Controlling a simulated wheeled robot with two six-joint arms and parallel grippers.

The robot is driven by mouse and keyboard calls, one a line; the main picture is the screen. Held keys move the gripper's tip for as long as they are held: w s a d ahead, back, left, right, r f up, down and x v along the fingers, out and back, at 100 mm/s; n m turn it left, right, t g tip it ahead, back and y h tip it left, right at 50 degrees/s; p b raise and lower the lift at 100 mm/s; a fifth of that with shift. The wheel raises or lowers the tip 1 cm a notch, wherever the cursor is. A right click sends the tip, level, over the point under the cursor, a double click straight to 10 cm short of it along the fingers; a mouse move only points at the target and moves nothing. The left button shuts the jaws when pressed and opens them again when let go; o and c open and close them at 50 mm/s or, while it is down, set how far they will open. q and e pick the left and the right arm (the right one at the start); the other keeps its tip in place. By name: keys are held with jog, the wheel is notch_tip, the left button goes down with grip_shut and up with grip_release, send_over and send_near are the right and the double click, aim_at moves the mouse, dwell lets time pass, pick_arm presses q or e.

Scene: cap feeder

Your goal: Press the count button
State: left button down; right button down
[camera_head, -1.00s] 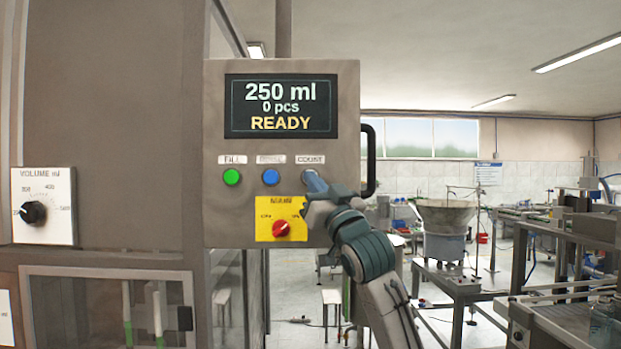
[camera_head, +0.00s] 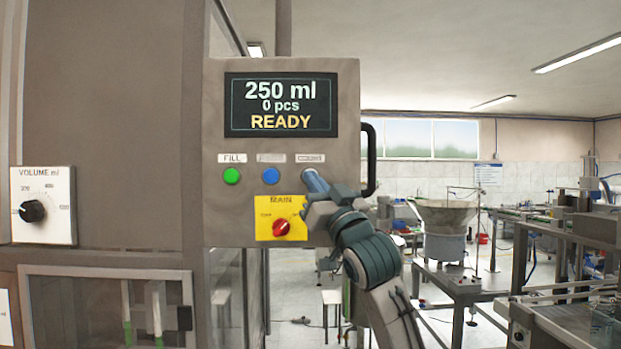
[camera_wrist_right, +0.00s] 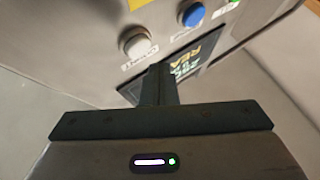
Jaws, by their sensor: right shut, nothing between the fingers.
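The control box (camera_head: 216,110) carries a row of buttons under its screen. The count button shows in the right wrist view as a pale round button (camera_wrist_right: 135,42) beside its white label. In the head view my right gripper (camera_head: 313,182) covers most of it, below the COUNT label (camera_head: 310,158). The gripper is shut and empty, its fingers pointing at the panel. In the wrist view the fingertips (camera_wrist_right: 158,72) appear just beside the button; contact cannot be told. The screen (camera_head: 281,106) reads 250 ml, 0 pcs, READY. My left gripper is out of view.
The green fill button (camera_head: 232,176) and a blue button (camera_head: 271,176) sit left of the count button. A red main switch (camera_head: 281,228) on a yellow plate is below. A black handle (camera_head: 369,160) stands at the box's right edge. A volume dial (camera_head: 34,211) is far left.

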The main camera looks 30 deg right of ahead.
jog(key=s+a, duration=0.2)
jog(key=s, duration=0.1)
jog(key=shift+s, duration=0.25)
dwell(0.7)
